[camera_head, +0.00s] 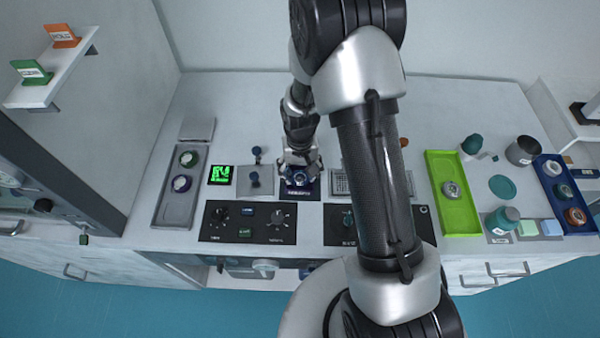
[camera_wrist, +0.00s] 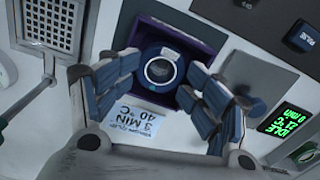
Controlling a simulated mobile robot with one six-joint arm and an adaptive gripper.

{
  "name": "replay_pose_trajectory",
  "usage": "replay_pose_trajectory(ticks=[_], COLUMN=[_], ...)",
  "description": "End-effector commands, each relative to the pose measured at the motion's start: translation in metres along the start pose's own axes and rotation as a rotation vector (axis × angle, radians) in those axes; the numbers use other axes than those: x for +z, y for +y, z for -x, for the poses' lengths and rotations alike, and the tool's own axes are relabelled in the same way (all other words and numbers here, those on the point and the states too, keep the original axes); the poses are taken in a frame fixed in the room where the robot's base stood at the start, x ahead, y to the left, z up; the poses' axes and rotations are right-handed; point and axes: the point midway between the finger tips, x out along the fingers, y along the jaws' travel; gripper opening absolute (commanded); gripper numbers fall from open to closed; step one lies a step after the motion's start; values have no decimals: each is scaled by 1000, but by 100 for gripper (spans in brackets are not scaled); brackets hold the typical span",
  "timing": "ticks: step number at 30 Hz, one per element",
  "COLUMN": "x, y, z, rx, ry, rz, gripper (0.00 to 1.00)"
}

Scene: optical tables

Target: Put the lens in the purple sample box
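The purple sample box (camera_wrist: 196,52) is a small open-topped box in the middle of the wrist view. A round lens (camera_wrist: 160,71) with a blue ring and a dark centre shows inside the box's outline. My gripper (camera_wrist: 163,66) reaches over the box with its fingers spread, one on each side of the lens. Small gaps seem to show between the fingertips and the ring, but contact is hard to judge. In the head view, my gripper (camera_head: 300,178) points down at the back of the control panels, largely covering the box and lens.
A grey tray (camera_head: 163,203) with two round pieces stands left. A green tray (camera_head: 460,222) with one disc and a blue tray (camera_head: 545,175) with several pieces stand right. A green-lit timer (camera_head: 221,175) and control panels (camera_head: 248,222) surround my gripper. A printed label (camera_wrist: 140,122) lies beside the box.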

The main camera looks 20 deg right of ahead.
Motion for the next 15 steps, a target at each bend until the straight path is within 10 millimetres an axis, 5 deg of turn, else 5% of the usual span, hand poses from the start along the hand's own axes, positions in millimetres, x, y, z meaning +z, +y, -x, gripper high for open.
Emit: replay_pose_trajectory(ticks=[15], x=[-1], y=[0], z=[109], rx=[-1], ry=[5], rz=[0], gripper=[64])
